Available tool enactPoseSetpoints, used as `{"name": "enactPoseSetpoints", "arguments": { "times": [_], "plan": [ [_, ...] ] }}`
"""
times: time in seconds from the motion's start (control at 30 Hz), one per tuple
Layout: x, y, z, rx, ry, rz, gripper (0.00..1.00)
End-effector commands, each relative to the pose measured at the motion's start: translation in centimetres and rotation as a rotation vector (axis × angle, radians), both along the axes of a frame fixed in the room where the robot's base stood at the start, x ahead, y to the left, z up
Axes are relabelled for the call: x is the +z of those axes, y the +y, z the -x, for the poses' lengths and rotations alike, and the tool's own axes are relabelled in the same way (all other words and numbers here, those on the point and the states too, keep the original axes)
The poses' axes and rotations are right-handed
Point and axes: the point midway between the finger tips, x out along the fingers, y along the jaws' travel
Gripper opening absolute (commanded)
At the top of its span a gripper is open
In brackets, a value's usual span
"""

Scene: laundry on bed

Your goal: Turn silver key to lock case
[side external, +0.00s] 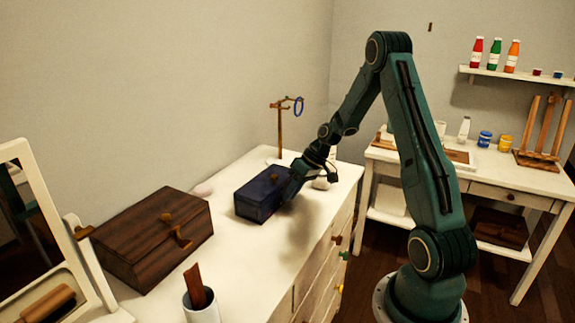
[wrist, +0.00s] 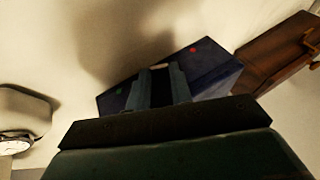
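A dark blue case (side external: 258,207) sits on the white dresser top, and it also fills the middle of the wrist view (wrist: 212,75). Its face there shows a red dot and a green dot. My gripper (side external: 289,180) is at the right end of the case, and in the wrist view its two fingers (wrist: 160,72) point at the face between the dots. A small pale piece (wrist: 160,66) shows between the fingertips; I cannot tell whether it is the silver key or whether the fingers grip it. No key shows clearly elsewhere.
A brown wooden box (side external: 140,240) with a latch stands to the left on the dresser (side external: 245,270). A watch (wrist: 15,143) lies at left in the wrist view.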

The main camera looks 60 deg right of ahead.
Motion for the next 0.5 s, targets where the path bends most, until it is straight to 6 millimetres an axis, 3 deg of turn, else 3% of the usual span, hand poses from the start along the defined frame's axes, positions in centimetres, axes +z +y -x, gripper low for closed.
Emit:
{"name": "enactPoseSetpoints", "arguments": {
  "times": [0.27,0.5],
  "plan": [
    [0.15,0.2,-0.13,0.0,-0.001,0.036,0.0],
    [0.26,0.64,-0.18,0.004,0.005,0.169,0.0]
  ]
}}
